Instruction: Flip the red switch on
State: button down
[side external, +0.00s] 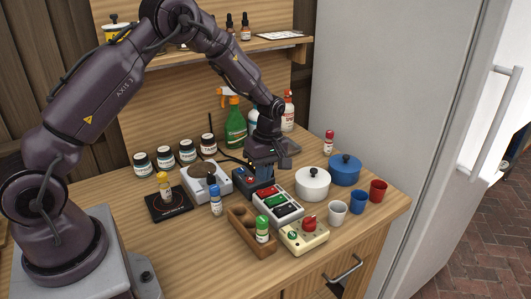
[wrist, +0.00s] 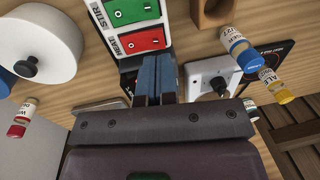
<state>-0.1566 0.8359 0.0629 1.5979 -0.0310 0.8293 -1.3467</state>
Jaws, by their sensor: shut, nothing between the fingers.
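The red switch (side external: 265,191) is a rocker labelled HEAT at one end of a white switch panel (wrist: 123,30). The red rocker shows in the wrist view (wrist: 140,42), with a green rocker labelled STIR (wrist: 131,11) beside it. A black rocker (side external: 287,211) is at the panel's other end in the side view. My gripper (side external: 264,179) points down at the red end of the panel. In the wrist view its blue fingers (wrist: 156,66) are together and empty, with their tips close to the red rocker's edge. I cannot tell if they touch it.
A dark box (side external: 244,177) sits beside the panel, partly behind my gripper. A cream box with a red knob (side external: 309,222), a wooden rack (side external: 243,224), a white pot (side external: 313,187), a grey device (side external: 199,185) and several bottles crowd around.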

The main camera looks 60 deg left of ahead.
aim_at(261, 192)
jog(key=shift+s+f, duration=0.15)
jog(key=shift+f, duration=0.8)
jog(key=shift+s+f, duration=0.1)
jog(key=shift+f, duration=0.85)
jog(key=shift+s+f, duration=0.1)
jog(key=shift+f, duration=0.2)
jog(key=shift+w+r, duration=0.4)
jog(key=shift+w, duration=0.35)
